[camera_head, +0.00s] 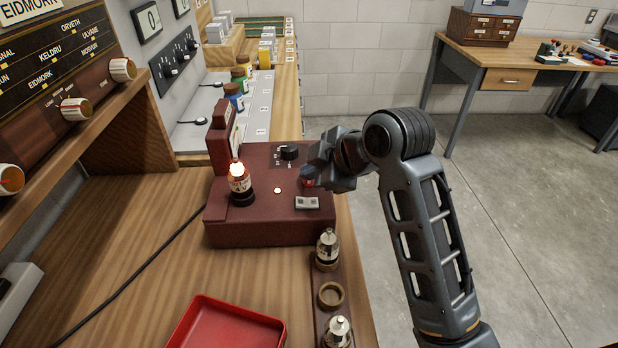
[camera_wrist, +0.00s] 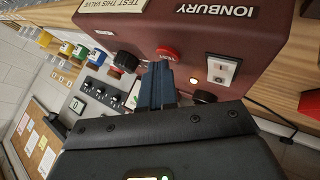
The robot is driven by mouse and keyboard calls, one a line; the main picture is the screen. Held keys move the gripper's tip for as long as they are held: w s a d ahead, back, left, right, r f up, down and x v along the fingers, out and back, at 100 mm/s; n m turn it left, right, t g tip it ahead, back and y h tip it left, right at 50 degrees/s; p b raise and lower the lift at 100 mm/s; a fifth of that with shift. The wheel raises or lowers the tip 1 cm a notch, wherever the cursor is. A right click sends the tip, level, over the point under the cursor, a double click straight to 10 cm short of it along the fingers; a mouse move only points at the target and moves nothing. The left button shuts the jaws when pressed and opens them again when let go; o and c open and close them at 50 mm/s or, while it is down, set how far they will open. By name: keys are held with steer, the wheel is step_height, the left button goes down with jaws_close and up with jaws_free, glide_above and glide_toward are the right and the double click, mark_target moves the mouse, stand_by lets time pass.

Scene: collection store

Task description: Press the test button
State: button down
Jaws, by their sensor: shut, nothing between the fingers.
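The maroon tester box (camera_head: 240,232) stands on the wooden bench, and its face fills the top of the wrist view (camera_wrist: 265,40). The round red test button (camera_wrist: 167,52), marked TEST, is on that face. My gripper (camera_wrist: 162,68) is shut and empty, its fingertips just below the button in the wrist view. They overlap or nearly meet the button's lower edge; I cannot tell whether they touch it. In the head view my gripper (camera_head: 310,180) is over the box's right side and largely hides the button. A valve (camera_head: 240,185) with a glowing top stands upright in the box.
Beside the fingers are a black knob (camera_wrist: 127,61), a white rocker switch (camera_wrist: 222,70) and a small lit lamp (camera_head: 277,190). A rack with two valves (camera_head: 327,250) and an empty ring (camera_head: 331,295) stands in front. A red tray (camera_head: 225,328) lies nearby.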

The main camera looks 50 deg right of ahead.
steer(key=shift+r, duration=0.15)
steer(key=shift+r+p, duration=0.7)
steer(key=shift+p, duration=0.1)
step_height(320, 180, up, 5)
steer(key=p, duration=0.4)
steer(key=shift+p, duration=0.4)
stand_by(0.3)
